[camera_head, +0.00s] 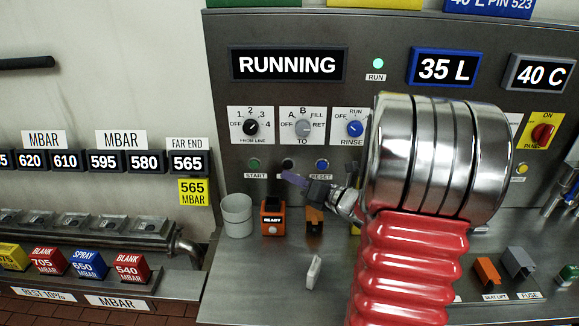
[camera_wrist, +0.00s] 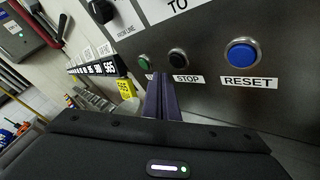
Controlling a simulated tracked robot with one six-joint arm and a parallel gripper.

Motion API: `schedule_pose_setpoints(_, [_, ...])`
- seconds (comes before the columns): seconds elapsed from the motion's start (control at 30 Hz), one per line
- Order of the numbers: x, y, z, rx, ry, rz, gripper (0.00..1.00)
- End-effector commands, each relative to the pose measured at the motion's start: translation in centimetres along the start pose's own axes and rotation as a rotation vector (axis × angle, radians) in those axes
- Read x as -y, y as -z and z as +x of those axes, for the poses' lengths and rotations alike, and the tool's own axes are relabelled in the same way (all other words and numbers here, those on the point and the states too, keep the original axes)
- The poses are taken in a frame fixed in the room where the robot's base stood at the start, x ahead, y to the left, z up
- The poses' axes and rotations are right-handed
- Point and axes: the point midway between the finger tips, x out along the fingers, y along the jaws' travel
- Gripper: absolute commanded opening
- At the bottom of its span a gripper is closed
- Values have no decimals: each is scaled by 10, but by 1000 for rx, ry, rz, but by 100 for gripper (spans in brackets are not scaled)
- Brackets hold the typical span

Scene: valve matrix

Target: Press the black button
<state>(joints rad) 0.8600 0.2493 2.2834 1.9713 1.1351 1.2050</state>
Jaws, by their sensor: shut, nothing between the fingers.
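The black button (camera_wrist: 178,57) is on the grey panel in the wrist view, above a STOP label (camera_wrist: 187,78). In the head view the black button (camera_head: 288,163) sits between a green and a blue button, and my fingers cover its label. My gripper (camera_head: 290,178) has its purple fingers shut and empty, reaching left just below the black button in the picture. In the wrist view my gripper's fingertips (camera_wrist: 161,77) point at the panel, slightly left of and below the button. I cannot see contact between them.
The green START button (camera_head: 254,163) and blue RESET button (camera_head: 321,164) flank the black one. Three selector knobs are above. A grey cup (camera_head: 237,214) and an orange READY device (camera_head: 272,217) stand on the ledge below.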

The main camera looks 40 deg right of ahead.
Motion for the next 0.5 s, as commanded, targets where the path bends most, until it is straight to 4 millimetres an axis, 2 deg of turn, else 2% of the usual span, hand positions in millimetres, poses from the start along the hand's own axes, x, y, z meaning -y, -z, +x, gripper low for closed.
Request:
schedule_pose_setpoints(0.2, [7, -6, 9, 0, 1, 0, 0])
schedule_pose_setpoints(0.5, [7, -7, 10, 0, 1, 0, 0])
